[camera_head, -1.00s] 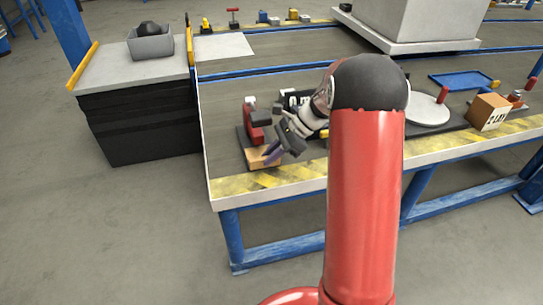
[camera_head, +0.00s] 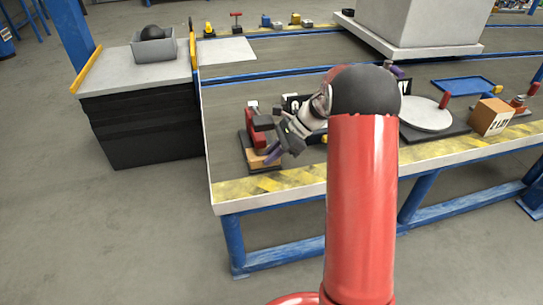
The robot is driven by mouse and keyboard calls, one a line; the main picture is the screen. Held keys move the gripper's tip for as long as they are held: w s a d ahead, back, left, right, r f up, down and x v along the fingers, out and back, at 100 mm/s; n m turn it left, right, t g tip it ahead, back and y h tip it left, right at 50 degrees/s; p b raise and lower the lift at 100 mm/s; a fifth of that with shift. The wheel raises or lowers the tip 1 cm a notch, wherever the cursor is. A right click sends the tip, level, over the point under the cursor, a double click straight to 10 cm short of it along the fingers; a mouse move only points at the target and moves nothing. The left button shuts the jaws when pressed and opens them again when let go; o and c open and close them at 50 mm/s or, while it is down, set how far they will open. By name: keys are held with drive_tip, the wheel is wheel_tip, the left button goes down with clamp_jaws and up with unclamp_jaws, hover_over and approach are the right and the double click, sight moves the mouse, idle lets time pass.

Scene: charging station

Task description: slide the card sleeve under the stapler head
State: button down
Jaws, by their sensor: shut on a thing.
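The stapler (camera_head: 252,131) is red with a dark head and stands on a dark base near the left front corner of the bench. A tan block (camera_head: 256,162) lies at the front of that base. My gripper (camera_head: 279,148) is just right of the stapler, pointing down and to the left. It is shut on a small purple piece, which I take to be the card sleeve (camera_head: 272,157). The sleeve is at or just above the right side of the tan block. I cannot tell whether it touches the block or how far it is under the head.
A round white plate (camera_head: 425,111) on a dark base, a cardboard box (camera_head: 490,117) and a blue tray (camera_head: 465,86) are to the right. A big grey block (camera_head: 425,25) stands behind. A grey bin (camera_head: 153,47) sits on the side table. My arm hides the bench's middle.

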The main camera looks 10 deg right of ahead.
drive_tip(key=shift+w+f, duration=0.1)
drive_tip(key=shift+w, duration=0.2)
drive_tip(key=c, duration=1.3)
unclamp_jaws()
drive_tip(key=shift+c, duration=0.2)
drive_tip(key=v, duration=0.7)
drive_tip(key=shift+d+r, duration=0.25)
drive_tip(key=shift+r, duration=0.1)
